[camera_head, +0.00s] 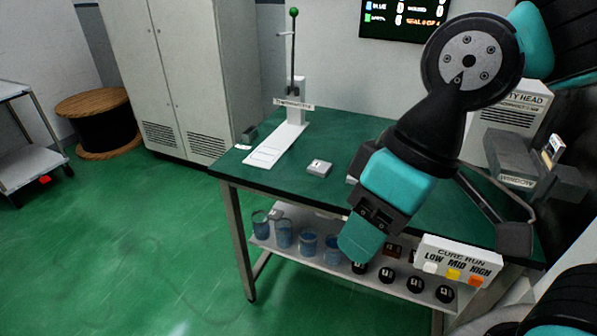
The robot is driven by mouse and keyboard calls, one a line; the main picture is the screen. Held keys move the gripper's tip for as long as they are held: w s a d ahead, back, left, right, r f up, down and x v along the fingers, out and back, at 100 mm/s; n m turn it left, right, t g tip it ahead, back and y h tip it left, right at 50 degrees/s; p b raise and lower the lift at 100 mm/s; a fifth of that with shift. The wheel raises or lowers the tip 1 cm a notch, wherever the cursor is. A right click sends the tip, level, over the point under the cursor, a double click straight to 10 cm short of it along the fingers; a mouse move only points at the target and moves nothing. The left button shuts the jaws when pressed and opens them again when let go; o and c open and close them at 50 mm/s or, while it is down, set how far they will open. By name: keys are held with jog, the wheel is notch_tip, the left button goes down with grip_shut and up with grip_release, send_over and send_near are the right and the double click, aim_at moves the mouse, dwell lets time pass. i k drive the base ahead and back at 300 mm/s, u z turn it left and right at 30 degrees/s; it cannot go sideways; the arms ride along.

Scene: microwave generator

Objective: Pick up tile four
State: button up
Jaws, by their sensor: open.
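A grey square tile (319,168) with a white label lies flat on the green tabletop (340,126), left of my arm; its mark looks like a 1, though it is too small to be sure. The edge of another pale piece (351,180) shows just left of my arm, which hides the rest of it. I cannot identify tile four. My teal and black arm crosses in front of the table, its wrist end low over the table's front edge. The gripper's fingers do not show.
A white press stand (291,130) stands at the table's back left. A grey device (514,170) marked WINDOW and a CURE RUN button box (460,248) are at the right. The lower shelf (283,251) holds blue-filled beakers (284,233) and numbered black pieces (415,285). Open floor lies left.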

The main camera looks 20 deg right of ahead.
aim_at(319, 168)
jog(key=u, duration=0.75)
jog(key=i, duration=1.2)
jog(key=z, duration=0.4)
